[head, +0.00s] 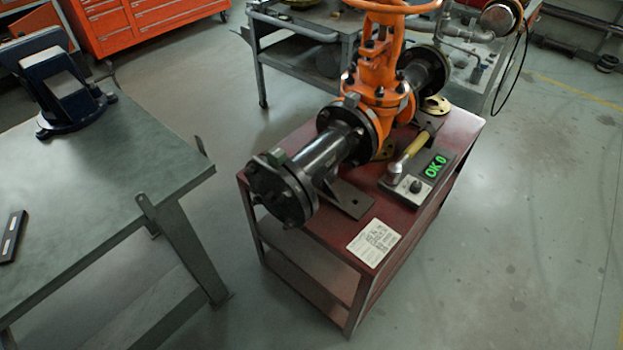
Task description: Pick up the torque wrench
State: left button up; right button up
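What looks like the torque wrench (411,148) lies on the red cart (316,240), right of the orange gate valve (380,75). It has a yellow shaft, a dark grip at its far end and a silver head at its near end. The head is at or over a grey tester box (416,183) with a green "OK 0" display; I cannot tell whether they touch. Neither of my grippers is in the head view.
A black flanged pipe (320,155) runs through the valve along the cart. A paper sheet (373,242) lies at the cart's near end. A green workbench (110,180) with a blue vise (62,85) stands at left. Floor right of the cart is clear.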

aim_at(393, 173)
jog(key=i+j+z, duration=0.2)
jog(key=i+j, duration=0.7)
jog(key=i, duration=0.05)
